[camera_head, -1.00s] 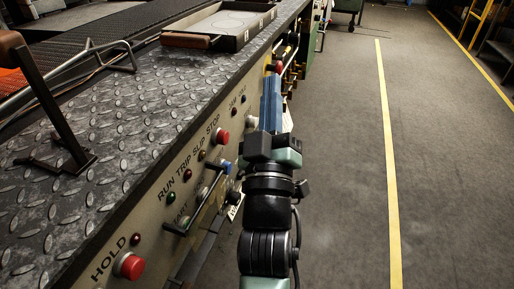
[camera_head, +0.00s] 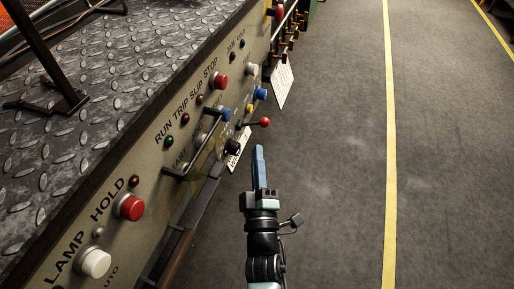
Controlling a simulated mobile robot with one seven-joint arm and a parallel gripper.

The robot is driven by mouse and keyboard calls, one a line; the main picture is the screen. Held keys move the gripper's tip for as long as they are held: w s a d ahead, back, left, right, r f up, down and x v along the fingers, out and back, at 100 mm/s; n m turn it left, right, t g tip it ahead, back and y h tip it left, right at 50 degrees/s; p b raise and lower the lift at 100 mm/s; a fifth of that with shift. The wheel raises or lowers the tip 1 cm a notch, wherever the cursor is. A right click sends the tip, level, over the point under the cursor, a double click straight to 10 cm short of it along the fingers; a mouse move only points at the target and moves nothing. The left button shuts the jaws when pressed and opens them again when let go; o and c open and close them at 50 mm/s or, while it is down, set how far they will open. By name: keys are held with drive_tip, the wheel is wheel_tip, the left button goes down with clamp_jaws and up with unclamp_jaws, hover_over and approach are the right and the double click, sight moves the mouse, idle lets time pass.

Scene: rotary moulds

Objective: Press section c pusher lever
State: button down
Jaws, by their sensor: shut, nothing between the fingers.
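A small lever with a red ball knob (camera_head: 264,122) sticks out to the right from the side control panel (camera_head: 120,184). Its label is not readable, so I cannot tell whether it is the section c pusher lever. My gripper (camera_head: 259,149) has blue fingers, which are shut and empty. The fingers point up the picture, with their tips just below the red knob and a gap showing between them.
A bar handle (camera_head: 198,150) juts out left of my gripper. A paper tag (camera_head: 282,86) hangs beyond. The floor to the right is clear.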

sight(255, 124)
drive_tip(key=b+x, duration=0.2)
drive_tip(key=x, duration=0.6)
drive_tip(key=shift+w, duration=0.15)
drive_tip(key=shift+f+b, duration=0.1)
drive_tip(key=shift+b, duration=0.2)
drive_tip(key=shift+f+m+b, duration=0.1)
drive_tip(key=shift+m+b, duration=0.3)
drive_tip(key=shift+b, duration=0.2)
drive_tip(key=shift+d+f+m+t+h+b, duration=0.15)
drive_tip(key=shift+f+m+t+h+b, duration=0.15)
drive_tip(key=shift+m+b, duration=0.6)
drive_tip(key=shift+d+f+m+t+h+b, duration=0.15)
drive_tip(key=shift+f+m+h+b, duration=0.85)
drive_tip(key=shift+m, duration=1.05)
drive_tip(key=shift+d+f+m+t+h+b, duration=0.15)
drive_tip(key=shift+f+m+h+b, duration=0.45)
drive_tip(key=shift+m+h+b, duration=1.1)
drive_tip(key=shift+d+f+m+t+h+b, duration=0.15)
drive_tip(key=shift+f+m+h+b, duration=0.8)
drive_tip(key=shift+m, duration=1.4)
drive_tip(key=shift+a+r+y, duration=0.1)
drive_tip(key=shift+r+y, duration=0.05)
drive_tip(key=shift+y, duration=0.1)
